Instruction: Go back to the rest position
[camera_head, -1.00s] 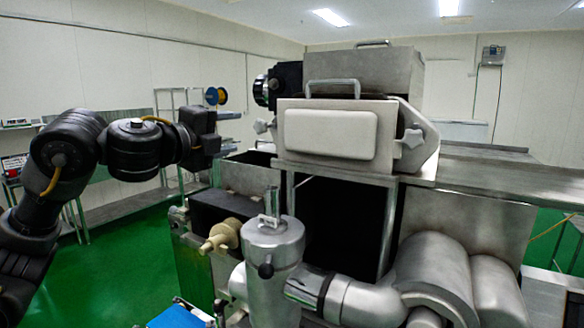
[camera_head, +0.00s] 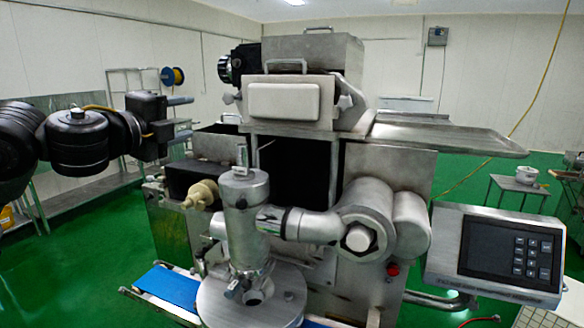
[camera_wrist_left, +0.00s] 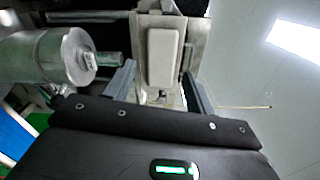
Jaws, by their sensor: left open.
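My left gripper (camera_head: 186,117) reaches in from the left in the head view. Its two grey fingers are apart, with nothing between them. It is left of the encrusting machine (camera_head: 304,58), beside its upper body, and looks clear of it. In the left wrist view the open fingers (camera_wrist_left: 160,88) frame the machine's pale front cover (camera_wrist_left: 164,57), which lies beyond them. My right gripper is not in view.
A metal cylinder (camera_head: 246,220) and pipes stand at the machine's front. A blue conveyor belt (camera_head: 168,287) lies below. A control panel (camera_head: 508,250) sticks out at the right. Green floor (camera_head: 90,265) is open at the left.

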